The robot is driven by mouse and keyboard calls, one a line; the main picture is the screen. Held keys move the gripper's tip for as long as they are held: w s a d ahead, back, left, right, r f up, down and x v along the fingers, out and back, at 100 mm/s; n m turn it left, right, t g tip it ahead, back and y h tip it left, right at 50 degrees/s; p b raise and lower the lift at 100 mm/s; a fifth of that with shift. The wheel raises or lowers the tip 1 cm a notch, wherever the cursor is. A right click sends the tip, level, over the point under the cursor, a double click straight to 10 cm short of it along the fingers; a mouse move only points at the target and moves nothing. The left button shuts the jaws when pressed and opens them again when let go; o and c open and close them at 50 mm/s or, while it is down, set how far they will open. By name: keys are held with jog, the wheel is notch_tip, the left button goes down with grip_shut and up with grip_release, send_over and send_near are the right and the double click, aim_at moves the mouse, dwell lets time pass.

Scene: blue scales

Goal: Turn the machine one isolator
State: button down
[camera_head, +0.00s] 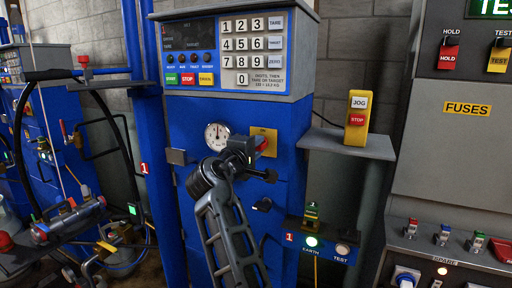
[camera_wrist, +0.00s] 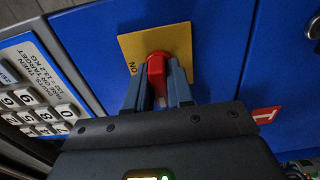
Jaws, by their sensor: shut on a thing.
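The machine one isolator is a red handle (camera_head: 262,144) on a yellow plate (camera_head: 271,133) on the front of the blue machine. In the wrist view the red handle (camera_wrist: 156,72) stands between my two fingers, with the yellow plate (camera_wrist: 182,40) behind it. The word ON shows at the plate's lower left corner in that view. My gripper (camera_head: 256,146) is shut on the red handle, which also shows in the wrist view (camera_wrist: 158,92). My gripper hides part of the plate and any other marking there.
A keypad panel (camera_head: 249,50) and a round gauge (camera_head: 217,136) are above and left of my gripper. A yellow JOG/STOP box (camera_head: 357,118) stands on a grey shelf (camera_head: 330,140) to the right. An EARTH/TEST box (camera_head: 320,243) is low on the right. Hoses and another machine are at left.

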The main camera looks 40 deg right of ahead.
jog(key=shift+f, duration=0.15)
jog(key=m+b, duration=0.3)
jog(key=b, duration=0.1)
jog(key=shift+f+m, duration=0.15)
jog(key=shift+m, duration=0.15)
jog(key=m+b, duration=0.5)
jog(key=b, duration=0.1)
jog(key=m+b, duration=0.5)
jog(key=shift+s+r+m+b, duration=0.1)
jog(key=shift+r+m+b, duration=0.05)
jog(key=shift+m+b, duration=0.95)
jog(key=shift+r+m+b, duration=0.15)
jog(key=shift+m+b, duration=0.8)
jog(key=shift+m, duration=0.15)
jog(key=c, duration=1.1)
grip_release()
jog(key=shift+r, duration=0.1)
